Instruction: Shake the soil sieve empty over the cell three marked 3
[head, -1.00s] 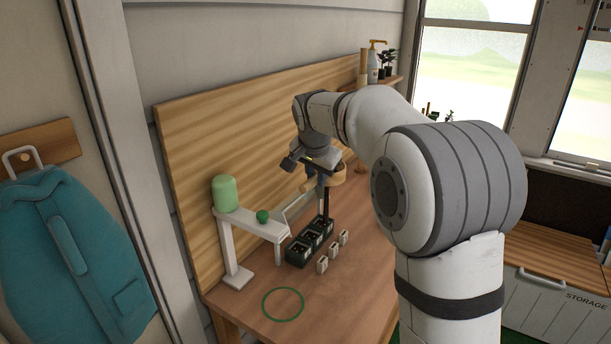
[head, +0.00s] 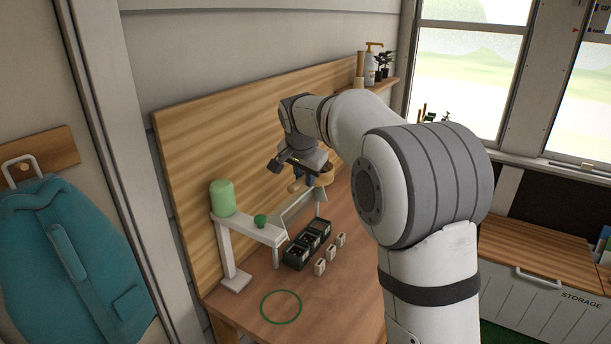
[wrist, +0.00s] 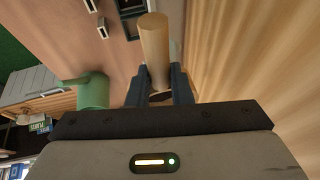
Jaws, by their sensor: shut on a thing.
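My gripper (head: 300,174) is shut on a light wooden handle (wrist: 153,45), which stands up between its dark fingers (wrist: 160,88) in the wrist view. In the head view, the round wooden rim of the soil sieve (head: 326,176) shows just right of my gripper, held in the air. The inside of the sieve is hidden, so I cannot tell how much soil is in it. Below stands a row of dark cells (head: 299,262) with dark contents. Small pale markers (head: 320,268) stand along their right side; their numbers are too small to read.
A green ring (head: 281,307) lies on the bare front of the wooden table (head: 340,318). A wooden backboard (head: 190,150) rises close behind.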

